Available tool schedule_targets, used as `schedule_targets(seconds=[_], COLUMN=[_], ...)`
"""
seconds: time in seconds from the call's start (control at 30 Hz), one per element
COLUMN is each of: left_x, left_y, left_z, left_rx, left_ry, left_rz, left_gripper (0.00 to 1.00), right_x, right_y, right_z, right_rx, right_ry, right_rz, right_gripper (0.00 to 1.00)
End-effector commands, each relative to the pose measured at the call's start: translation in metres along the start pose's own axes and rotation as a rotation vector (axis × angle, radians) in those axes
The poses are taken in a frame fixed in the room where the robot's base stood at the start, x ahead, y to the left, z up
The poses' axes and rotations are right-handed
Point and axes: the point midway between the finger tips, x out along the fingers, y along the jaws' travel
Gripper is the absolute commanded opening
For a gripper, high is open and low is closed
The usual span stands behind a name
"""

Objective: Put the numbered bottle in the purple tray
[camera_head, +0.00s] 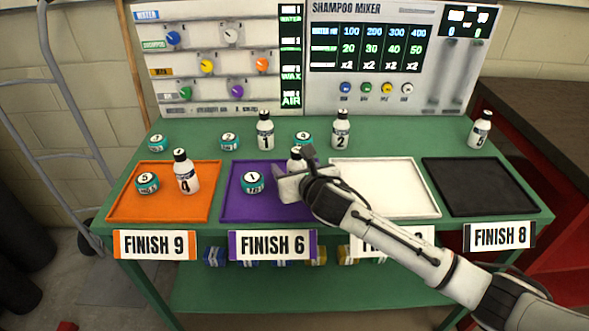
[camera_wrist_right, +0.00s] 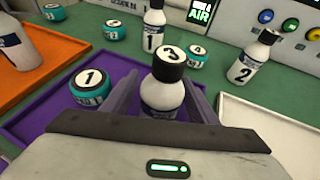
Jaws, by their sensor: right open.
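The purple tray (camera_head: 235,210) lies on the green table, behind the FINISH 6 label. A white bottle with a black cap marked 3 (camera_wrist_right: 163,92) stands upright and appears to be in this tray; its base is hidden. In the head view its top (camera_head: 296,160) shows behind my right gripper (camera_head: 291,182). That gripper is open, with one finger on each side of the bottle; I cannot tell whether they touch it. A teal tin marked 1 (camera_head: 252,182) sits in the tray, left of the bottle. My left gripper is not in view.
An orange tray (camera_head: 120,210) holds bottle 4 (camera_head: 185,172) and a teal tin (camera_head: 147,183). The white tray (camera_head: 420,200) and black tray (camera_head: 500,200) look empty. Bottle 1 (camera_head: 265,132), bottle 2 (camera_head: 341,131) and another bottle (camera_head: 480,131) stand behind, with several teal tins.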

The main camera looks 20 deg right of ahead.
Motion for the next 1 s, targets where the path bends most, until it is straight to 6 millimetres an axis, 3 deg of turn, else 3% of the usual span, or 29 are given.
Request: schedule_targets(seconds=[0.17,0.6,0.8,1.0], left_x=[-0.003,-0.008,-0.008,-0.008], left_y=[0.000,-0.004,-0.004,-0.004], left_z=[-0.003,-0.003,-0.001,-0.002], left_rx=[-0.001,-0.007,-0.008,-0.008], left_ry=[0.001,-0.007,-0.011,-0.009], left_rz=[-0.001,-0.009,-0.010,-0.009], left_gripper=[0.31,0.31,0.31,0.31], right_x=[-0.017,-0.102,-0.119,-0.121], right_y=[0.000,0.000,0.000,0.000], right_z=[0.002,0.002,0.001,0.001], right_rx=[-0.002,-0.001,0.000,0.001], right_ry=[-0.001,-0.001,-0.001,-0.001], right_rz=[0.001,0.001,0.000,0.000], right_gripper=[0.54,0.54,0.54,0.54])
